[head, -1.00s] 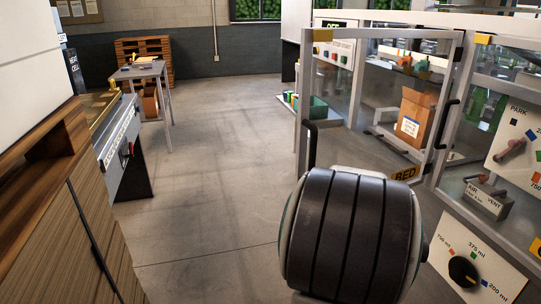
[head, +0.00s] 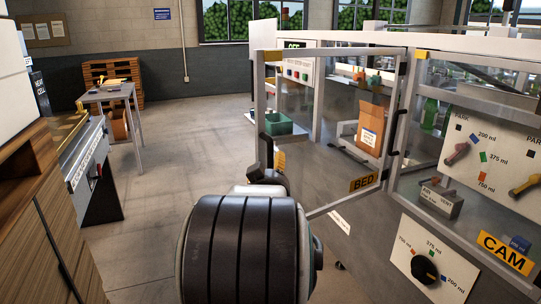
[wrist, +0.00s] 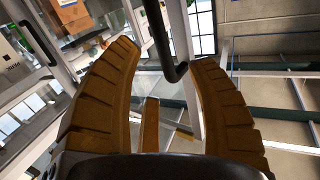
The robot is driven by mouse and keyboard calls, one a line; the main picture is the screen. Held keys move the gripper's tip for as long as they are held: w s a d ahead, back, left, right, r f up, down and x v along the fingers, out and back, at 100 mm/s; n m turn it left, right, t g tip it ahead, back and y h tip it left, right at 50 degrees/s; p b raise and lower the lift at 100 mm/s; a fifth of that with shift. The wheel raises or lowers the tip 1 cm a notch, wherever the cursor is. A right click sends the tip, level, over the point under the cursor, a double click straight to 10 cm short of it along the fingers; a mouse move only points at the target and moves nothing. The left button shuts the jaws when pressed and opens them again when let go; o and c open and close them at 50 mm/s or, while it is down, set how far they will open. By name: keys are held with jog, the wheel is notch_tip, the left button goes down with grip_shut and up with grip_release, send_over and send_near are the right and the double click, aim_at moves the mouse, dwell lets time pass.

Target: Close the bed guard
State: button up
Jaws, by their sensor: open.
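In the head view, my dark arm link hides most of the gripper and the guard's lower free corner.
The machine front at right carries a CAM label (head: 505,252), a dial panel (head: 430,262) and an upper knob panel (head: 485,155). A cardboard box (head: 370,128) shows through the guard. A green bin (head: 279,123) stands behind its free edge. The floor (head: 165,185) at left is clear.

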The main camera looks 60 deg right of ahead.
aim_at(272, 155)
jog(key=shift+w+d+r, duration=0.2)
jog(key=shift+d+r, duration=0.2)
jog(key=shift+r, duration=0.05)
jog(key=shift+p+x, duration=0.85)
jog(key=shift+x, duration=2.35)
jog(key=shift+r, duration=0.1)
grip_shut()
